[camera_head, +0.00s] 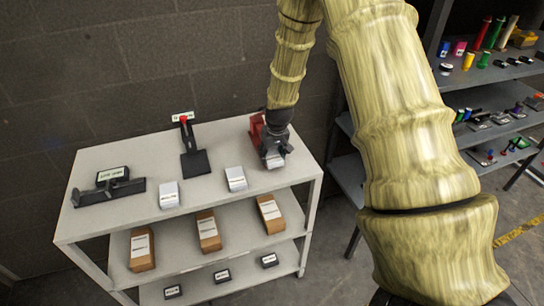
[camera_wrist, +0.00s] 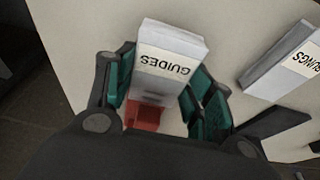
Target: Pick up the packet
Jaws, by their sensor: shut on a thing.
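The white-grey packet labelled GUIDES (camera_wrist: 168,42) is between the fingers of my gripper (camera_wrist: 162,88) in the wrist view. The green-padded fingers are shut on its sides, and its far end sticks out past them. In the head view my gripper (camera_head: 274,152) is over the right end of the white rack's top shelf, with the packet (camera_head: 274,161) showing just below it. I cannot tell whether the packet touches the shelf. A red object (camera_head: 257,130) stands behind my gripper, partly hidden.
Two similar packets, one at the middle (camera_head: 236,179) and one further left (camera_head: 169,195), lie on the white rack (camera_head: 215,205). A black stand (camera_head: 195,163) and a black holder (camera_head: 110,190) are also there. A grey rack (camera_head: 475,135) stands right.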

